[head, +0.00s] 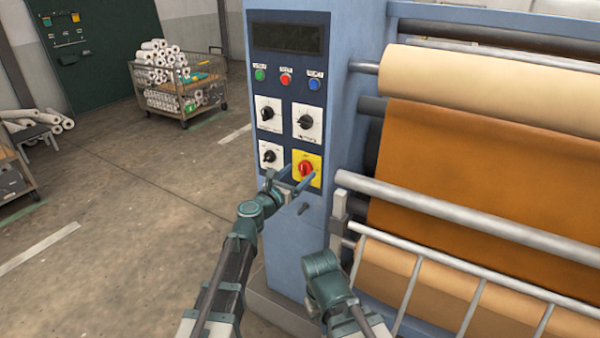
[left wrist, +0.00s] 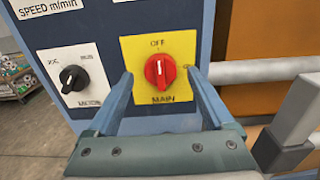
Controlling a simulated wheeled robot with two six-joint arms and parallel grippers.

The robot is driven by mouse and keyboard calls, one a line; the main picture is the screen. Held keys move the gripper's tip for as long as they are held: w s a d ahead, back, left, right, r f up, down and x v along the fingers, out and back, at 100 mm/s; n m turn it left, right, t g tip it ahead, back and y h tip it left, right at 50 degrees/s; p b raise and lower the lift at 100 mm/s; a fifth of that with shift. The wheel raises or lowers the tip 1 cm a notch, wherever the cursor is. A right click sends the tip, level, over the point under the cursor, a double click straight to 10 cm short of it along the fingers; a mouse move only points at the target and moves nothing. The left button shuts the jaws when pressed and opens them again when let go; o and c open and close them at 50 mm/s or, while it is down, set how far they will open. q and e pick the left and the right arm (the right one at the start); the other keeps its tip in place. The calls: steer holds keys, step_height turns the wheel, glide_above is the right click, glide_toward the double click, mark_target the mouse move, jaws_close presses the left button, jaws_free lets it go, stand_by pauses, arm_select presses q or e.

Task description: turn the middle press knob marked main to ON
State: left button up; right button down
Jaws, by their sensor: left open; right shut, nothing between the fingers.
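The red main knob (head: 306,168) sits on a yellow plate at the lower right of the press's control panel. In the left wrist view the knob (left wrist: 160,70) has its white mark pointing up at OFF, with MAIN below it. The label on the plate's right is partly hidden by a finger. My left gripper (head: 297,176) is open in front of the plate. Its blue fingers (left wrist: 161,78) stand either side of the knob, apart from it. My right gripper (head: 322,265) is low before the press, shut and empty; its fingertips are hidden.
A black knob (left wrist: 74,78) on a white plate is just left of the yellow plate. Two more black knobs, three coloured buttons and a dark display (head: 287,38) are above. Rollers with brown sheet (head: 470,170) and a grey bar (head: 450,222) crowd the right. Open floor lies left.

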arm_select(q)
steer(key=shift+w+d, duration=0.4)
steer(key=shift+w, duration=0.2)
steer(key=shift+c, duration=0.2)
steer(key=c, duration=1.3)
